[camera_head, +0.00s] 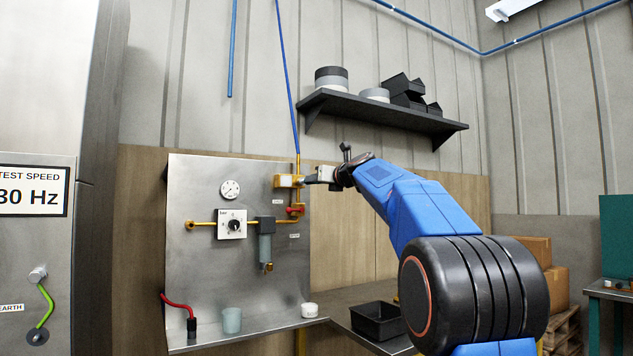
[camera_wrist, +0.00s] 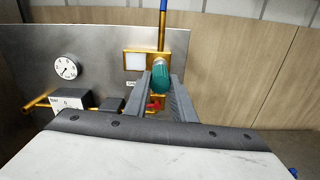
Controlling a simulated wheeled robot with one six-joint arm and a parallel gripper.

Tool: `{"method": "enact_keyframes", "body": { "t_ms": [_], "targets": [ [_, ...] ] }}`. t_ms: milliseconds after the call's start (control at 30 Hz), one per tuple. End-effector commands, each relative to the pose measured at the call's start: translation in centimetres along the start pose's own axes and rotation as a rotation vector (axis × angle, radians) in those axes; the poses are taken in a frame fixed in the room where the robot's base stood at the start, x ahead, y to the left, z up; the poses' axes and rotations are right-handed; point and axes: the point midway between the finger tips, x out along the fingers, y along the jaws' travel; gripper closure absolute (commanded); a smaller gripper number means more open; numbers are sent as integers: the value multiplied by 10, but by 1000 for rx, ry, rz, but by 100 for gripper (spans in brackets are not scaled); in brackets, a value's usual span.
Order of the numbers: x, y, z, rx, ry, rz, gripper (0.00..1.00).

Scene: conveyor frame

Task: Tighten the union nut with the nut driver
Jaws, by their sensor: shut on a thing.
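My gripper (camera_wrist: 158,90) is shut on the nut driver (camera_wrist: 160,74), whose teal rounded handle shows between the fingers in the wrist view. In the head view my gripper (camera_head: 318,176) is at the right side of a brass block (camera_head: 284,181) with a white face, high on the steel panel. The brass block also shows in the wrist view (camera_wrist: 175,42), directly beyond the driver. The driver's tip and the union nut are hidden or too small to make out, so I cannot tell whether they touch.
The steel panel (camera_head: 195,265) carries a gauge (camera_head: 230,189), a dial box (camera_head: 231,224), a grey filter unit (camera_head: 265,246) and a red valve handle (camera_head: 295,210). A blue pipe (camera_head: 287,75) rises above the brass block. A dark shelf (camera_head: 385,115) hangs above my arm. A black bin (camera_head: 377,322) stands below.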

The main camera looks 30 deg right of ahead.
Motion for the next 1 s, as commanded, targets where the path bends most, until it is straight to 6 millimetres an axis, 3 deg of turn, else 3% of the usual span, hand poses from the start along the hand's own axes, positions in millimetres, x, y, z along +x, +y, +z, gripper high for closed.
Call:
{"method": "enact_keyframes", "body": {
  "t_ms": [700,1000],
  "targets": [
    [-50,0,0,-2,0,0,99],
    [-52,0,0,-2,-1,0,99]
  ]
}}
